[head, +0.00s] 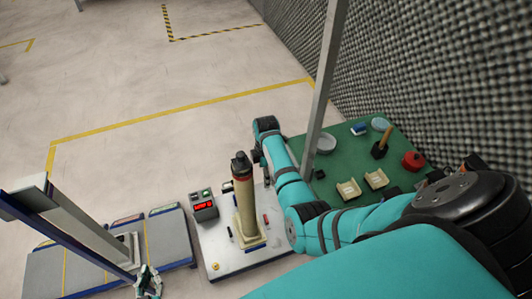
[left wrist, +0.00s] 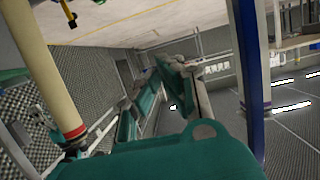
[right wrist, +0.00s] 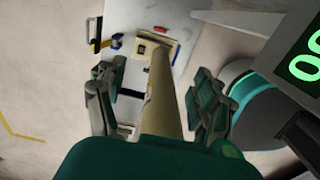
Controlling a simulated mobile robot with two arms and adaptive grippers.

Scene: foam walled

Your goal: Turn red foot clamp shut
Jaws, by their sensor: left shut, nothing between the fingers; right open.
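A beige column (head: 246,205) with a red band and a black top stands upright on a white table. A small red piece (head: 266,219), seemingly the red foot clamp, is right of its foot. It also shows in the right wrist view (right wrist: 161,29), beyond the column's square foot; whether it is open or shut is unclear. My right gripper (right wrist: 155,95) is open, its fingers on either side of the column in that view; contact cannot be told. My left gripper (head: 148,283) is shut and empty, low at the left, away from the column.
A grey bench (head: 168,255) and a slanted post are at the left. A green table (head: 335,188) with several small items lies behind my right arm, by the foam wall (head: 440,75). Open floor lies beyond.

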